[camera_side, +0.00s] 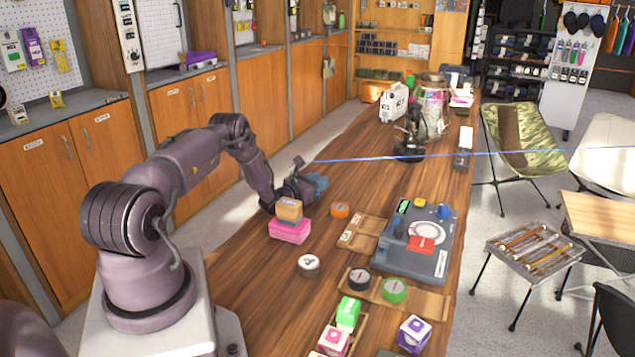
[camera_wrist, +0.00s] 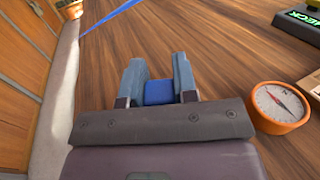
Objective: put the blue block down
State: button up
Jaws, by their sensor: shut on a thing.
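The blue block (camera_wrist: 158,92) sits between the two grey-blue fingers of my gripper (camera_wrist: 159,68) in the wrist view, and the fingers are shut on it. In the side view my gripper (camera_side: 318,184) is low over the left edge of the wooden table, behind the stacked orange and pink boxes. The block cannot be told apart from the fingers there. I cannot tell whether the block touches the tabletop.
An orange compass (camera_wrist: 280,107) lies right of my gripper; it also shows in the side view (camera_side: 340,209). An orange box (camera_side: 289,210) rests on a pink box (camera_side: 289,231) nearby. A blue cord (camera_side: 420,157) crosses above the table (camera_side: 262,290). Bare wood lies ahead of my fingers.

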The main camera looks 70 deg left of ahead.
jog(key=shift+f, duration=0.15)
jog(key=o, duration=0.9)
